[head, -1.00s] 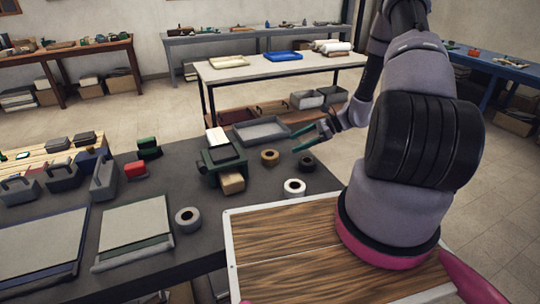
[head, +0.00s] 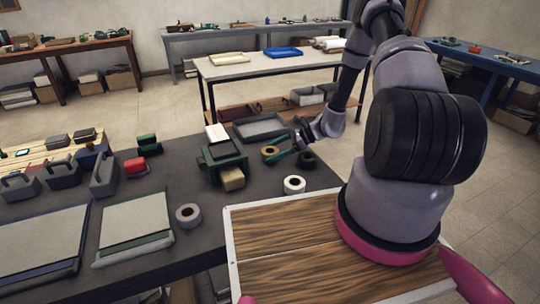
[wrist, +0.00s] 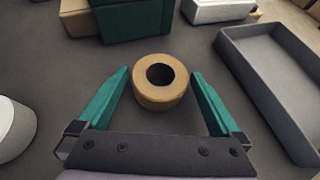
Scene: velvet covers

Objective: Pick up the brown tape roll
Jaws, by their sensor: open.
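The brown tape roll (wrist: 160,97) lies flat on the dark table, its hole facing up. In the wrist view it sits between the tips of my gripper (wrist: 160,85), whose two green fingers are open, one on each side, with a small gap showing at each. In the head view the brown tape roll (head: 269,153) is at the left of my gripper (head: 278,156), which is low by the table and partly overlaps it.
A grey tray (wrist: 262,80) lies to the right in the wrist view. A green device (head: 222,156) stands left of the roll. A white roll (head: 294,185), a black roll (head: 306,159) and a grey roll (head: 188,215) are nearby on the dark table.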

